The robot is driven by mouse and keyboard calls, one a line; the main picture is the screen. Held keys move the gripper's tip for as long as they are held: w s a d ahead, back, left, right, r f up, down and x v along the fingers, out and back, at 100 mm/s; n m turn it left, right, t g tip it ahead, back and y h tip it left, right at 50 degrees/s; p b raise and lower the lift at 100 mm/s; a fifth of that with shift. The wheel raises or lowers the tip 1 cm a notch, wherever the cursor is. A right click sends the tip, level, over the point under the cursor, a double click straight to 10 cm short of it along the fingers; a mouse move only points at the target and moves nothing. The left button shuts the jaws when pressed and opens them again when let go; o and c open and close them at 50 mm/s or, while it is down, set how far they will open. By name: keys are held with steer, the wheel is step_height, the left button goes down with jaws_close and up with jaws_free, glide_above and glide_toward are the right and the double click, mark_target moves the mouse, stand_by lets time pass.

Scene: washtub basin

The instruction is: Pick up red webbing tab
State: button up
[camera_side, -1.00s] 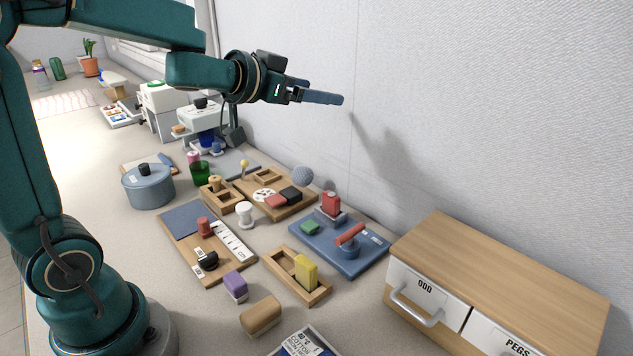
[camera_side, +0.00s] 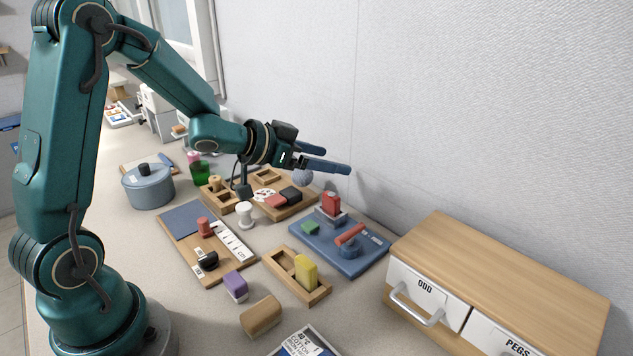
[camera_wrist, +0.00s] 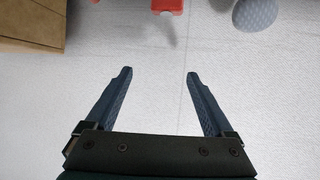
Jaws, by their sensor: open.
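A red upright tab (camera_side: 331,203), likely the webbing tab, stands in a small grey holder on the blue board (camera_side: 318,246). In the wrist view a red piece (camera_wrist: 167,6), probably the same tab, is cut off by the top edge. My gripper (camera_side: 345,169) is open and empty, in the air above and behind the blue board, close to the wall. In the wrist view the two blue fingers of my gripper (camera_wrist: 159,73) are apart, with only pale wall between them.
A red bar (camera_side: 350,234) on a blue post and a green block (camera_side: 310,228) share the blue board. A wooden drawer cabinet (camera_side: 500,266) stands right. The wall (camera_side: 450,100) is close behind.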

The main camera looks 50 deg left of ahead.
mark_target(327, 197)
step_height(327, 197, down, 8)
steer(key=shift+f, duration=0.15)
steer(key=shift+x, duration=2.6)
jaws_close()
